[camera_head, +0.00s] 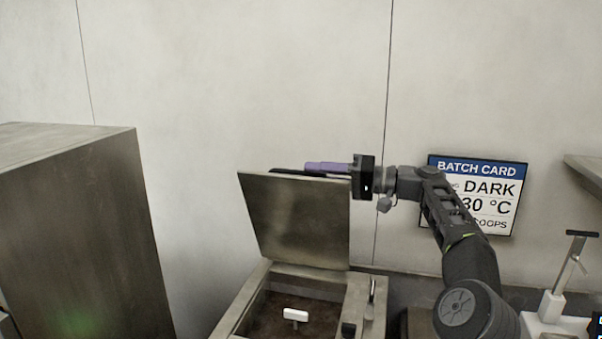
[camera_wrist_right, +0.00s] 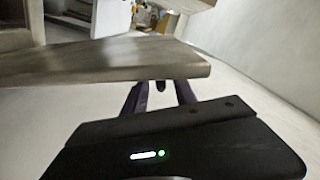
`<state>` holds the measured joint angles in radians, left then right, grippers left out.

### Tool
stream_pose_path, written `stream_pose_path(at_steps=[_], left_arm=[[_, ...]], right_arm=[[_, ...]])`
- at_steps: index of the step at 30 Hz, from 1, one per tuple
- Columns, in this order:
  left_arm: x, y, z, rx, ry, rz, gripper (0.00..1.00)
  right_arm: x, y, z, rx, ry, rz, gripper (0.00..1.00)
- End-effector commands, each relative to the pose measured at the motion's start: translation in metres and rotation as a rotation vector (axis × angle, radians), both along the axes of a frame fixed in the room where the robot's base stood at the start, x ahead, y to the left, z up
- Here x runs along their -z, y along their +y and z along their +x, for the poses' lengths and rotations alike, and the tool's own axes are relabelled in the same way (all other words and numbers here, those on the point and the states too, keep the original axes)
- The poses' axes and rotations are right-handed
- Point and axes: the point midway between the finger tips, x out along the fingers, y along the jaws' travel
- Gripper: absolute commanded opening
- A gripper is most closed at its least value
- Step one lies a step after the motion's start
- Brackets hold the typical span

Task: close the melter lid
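The melter lid (camera_head: 296,220) is a flat grey metal plate. It stands raised and leans back over the rear of the melter (camera_head: 245,301); the brown inside of the melter shows below it. My right gripper (camera_head: 318,168) is at the lid's top edge, its purple fingers pointing left just behind that edge. In the right wrist view the lid (camera_wrist_right: 110,62) crosses in front of the purple fingers (camera_wrist_right: 161,94), which are apart and hide their tips behind it. A small dark piece shows between them. I cannot tell whether they touch the lid. My left gripper is not in view.
A white-handled piece (camera_head: 295,315) stands in the melter opening. A large metal cabinet (camera_head: 85,230) is at the left. A batch card (camera_head: 500,190) hangs on the back wall, partly behind my right arm. A white stand (camera_head: 556,305) is at the right.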

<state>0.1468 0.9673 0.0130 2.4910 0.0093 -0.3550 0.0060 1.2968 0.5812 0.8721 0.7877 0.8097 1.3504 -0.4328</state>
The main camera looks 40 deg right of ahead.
Motion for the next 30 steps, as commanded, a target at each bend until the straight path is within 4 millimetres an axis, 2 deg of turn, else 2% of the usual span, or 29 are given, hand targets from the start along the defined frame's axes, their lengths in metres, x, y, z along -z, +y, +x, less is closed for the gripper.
stream_pose_path(at_steps=[3, 9, 18, 30], left_arm=[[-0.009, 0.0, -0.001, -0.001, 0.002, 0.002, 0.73], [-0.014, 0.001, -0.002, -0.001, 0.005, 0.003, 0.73], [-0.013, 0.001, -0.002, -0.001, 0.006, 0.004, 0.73], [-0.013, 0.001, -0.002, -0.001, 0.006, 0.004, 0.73]], right_arm=[[-0.004, 0.012, 0.016, -0.002, 0.0, 0.001, 0.33], [-0.002, 0.022, 0.032, 0.0, 0.001, 0.001, 0.33], [-0.001, 0.023, 0.034, 0.002, 0.0, 0.0, 0.33], [0.0, 0.023, 0.034, 0.001, 0.0, 0.0, 0.01]])
